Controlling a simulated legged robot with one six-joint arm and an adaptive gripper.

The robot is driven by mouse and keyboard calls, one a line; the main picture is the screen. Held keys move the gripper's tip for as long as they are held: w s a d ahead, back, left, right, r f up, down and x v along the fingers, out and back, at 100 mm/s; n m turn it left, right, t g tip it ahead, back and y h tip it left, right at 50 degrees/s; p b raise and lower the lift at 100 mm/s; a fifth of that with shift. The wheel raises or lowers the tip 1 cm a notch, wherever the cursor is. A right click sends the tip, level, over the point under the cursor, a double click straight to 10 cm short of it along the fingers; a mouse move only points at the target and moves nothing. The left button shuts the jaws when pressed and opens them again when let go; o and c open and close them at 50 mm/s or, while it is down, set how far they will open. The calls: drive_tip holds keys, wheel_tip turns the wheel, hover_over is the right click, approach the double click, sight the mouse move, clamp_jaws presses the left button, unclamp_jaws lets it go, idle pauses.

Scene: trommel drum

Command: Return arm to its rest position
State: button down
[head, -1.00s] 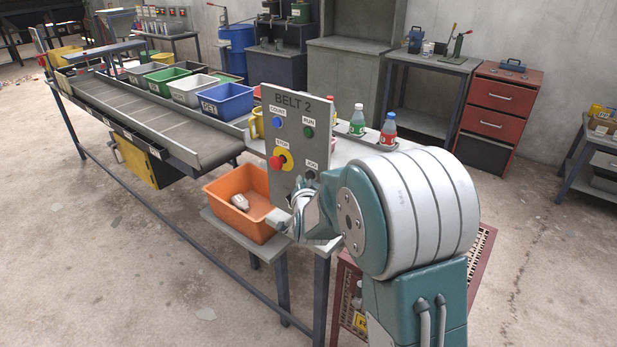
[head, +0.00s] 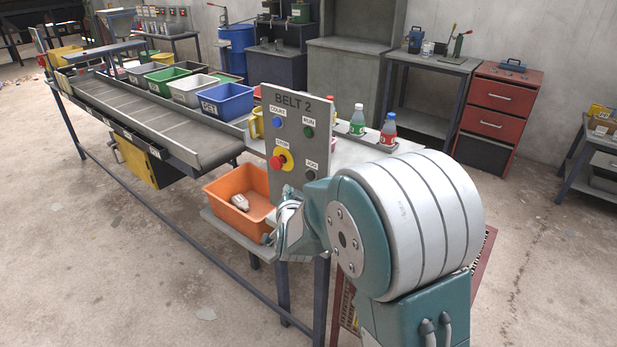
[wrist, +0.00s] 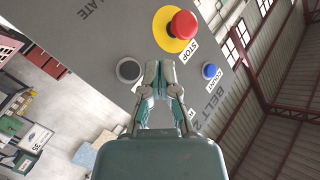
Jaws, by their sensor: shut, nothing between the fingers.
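My gripper (wrist: 160,82) is shut and empty in the wrist view, with its fingertips together in front of the grey BELT 2 panel. In the head view my gripper (head: 272,238) is small and partly hidden by my arm, low beside the panel. The BELT 2 panel (head: 298,105) stands upright with a red STOP button, a blue COUNT button, a green RUN button and a dark JOG button. The wrist view shows the red STOP button (wrist: 182,25), the black button (wrist: 128,69) and the blue button (wrist: 210,71). I cannot tell whether the fingertips touch the panel.
An orange bin (head: 222,187) with a pale object in it stands left of the panel. The conveyor (head: 150,115) and several coloured bins run to the far left. Two bottles stand behind the panel. A red drawer cabinet (head: 500,110) is at back right. Open floor lies at front left.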

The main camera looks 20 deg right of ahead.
drive_tip(key=s+a+r+n+g+y, duration=0.1)
drive_tip(key=s+r+n+g+y, duration=0.35)
drive_tip(key=s, duration=0.75)
drive_tip(key=s+d+r+n+g+h, duration=0.1)
drive_tip(key=s+n+g, duration=0.3)
drive_tip(key=s, duration=1.9)
drive_tip(key=shift+d+n+g+h, duration=0.4)
drive_tip(key=shift+d+g, duration=0.3)
drive_tip(key=shift+g, duration=0.35)
drive_tip(key=shift+w+r, duration=0.1)
